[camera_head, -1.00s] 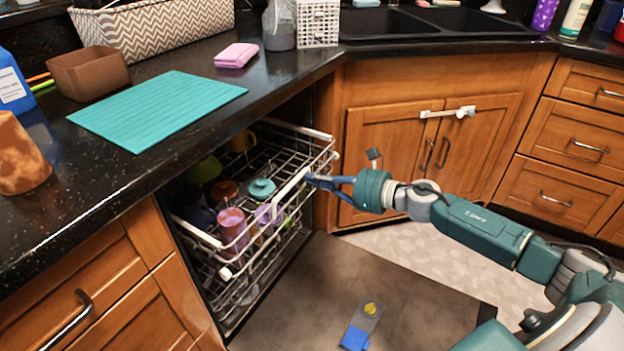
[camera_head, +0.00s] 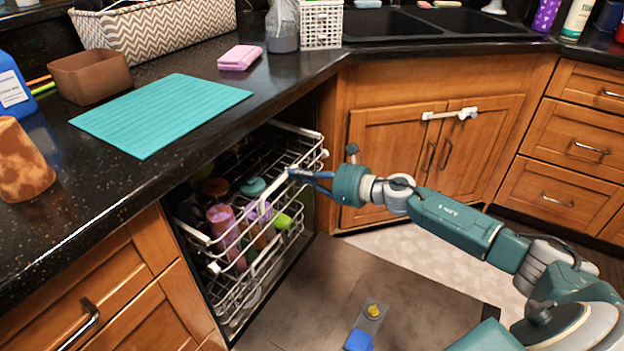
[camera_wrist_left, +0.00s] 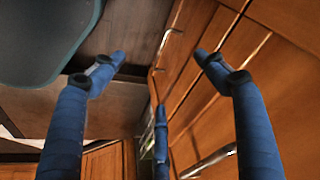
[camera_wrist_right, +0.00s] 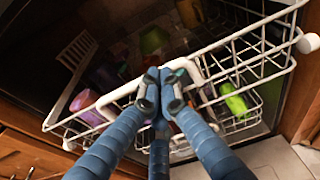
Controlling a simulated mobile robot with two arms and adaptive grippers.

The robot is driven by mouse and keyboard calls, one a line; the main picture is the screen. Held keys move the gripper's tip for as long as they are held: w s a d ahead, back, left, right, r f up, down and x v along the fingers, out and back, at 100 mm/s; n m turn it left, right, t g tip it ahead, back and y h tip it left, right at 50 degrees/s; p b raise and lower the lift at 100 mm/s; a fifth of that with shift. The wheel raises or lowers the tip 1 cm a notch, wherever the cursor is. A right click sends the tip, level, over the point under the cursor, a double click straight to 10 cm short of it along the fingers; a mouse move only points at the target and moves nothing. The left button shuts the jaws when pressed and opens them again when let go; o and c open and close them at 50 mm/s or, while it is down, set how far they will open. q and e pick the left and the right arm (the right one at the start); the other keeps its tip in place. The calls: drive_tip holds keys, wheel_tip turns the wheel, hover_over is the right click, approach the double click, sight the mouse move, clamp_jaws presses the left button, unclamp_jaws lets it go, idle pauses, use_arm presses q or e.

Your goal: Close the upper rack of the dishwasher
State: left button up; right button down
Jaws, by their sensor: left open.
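The dishwasher's upper rack (camera_head: 277,222) is a white wire rack, partly pulled out from under the counter and loaded with cups and a teal-lidded item (camera_head: 253,187). My right gripper (camera_head: 291,174) is at the rack's front rim. In the right wrist view its fingertips (camera_wrist_right: 161,84) are together at the raised handle loop of the rack's front (camera_wrist_right: 198,78); I see nothing clearly clamped between them. The back of the rack is hidden under the counter. My left gripper (camera_wrist_left: 160,55) is open and empty, beside wooden cabinet fronts, and not in the head view.
The open dishwasher door (camera_head: 300,290) lies flat below the rack, with a blue-and-yellow item on it. The lower rack is under the upper one. The countertop (camera_head: 140,190) overhangs the rack on the left. Sink cabinet doors (camera_head: 440,150) stand behind my right arm.

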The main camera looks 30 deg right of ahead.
drive_tip(key=x, duration=0.3)
drive_tip(key=r+x, duration=0.1)
drive_tip(key=x, duration=0.2)
drive_tip(key=r+x, duration=0.1)
drive_tip(key=x, duration=0.2)
drive_tip(key=shift+w+a+f, duration=0.15)
drive_tip(key=shift+w+a, duration=0.1)
drive_tip(key=shift+w, duration=0.1)
drive_tip(key=shift+w+r, duration=0.1)
drive_tip(key=shift+r, duration=0.15)
drive_tip(key=shift+d, duration=0.1)
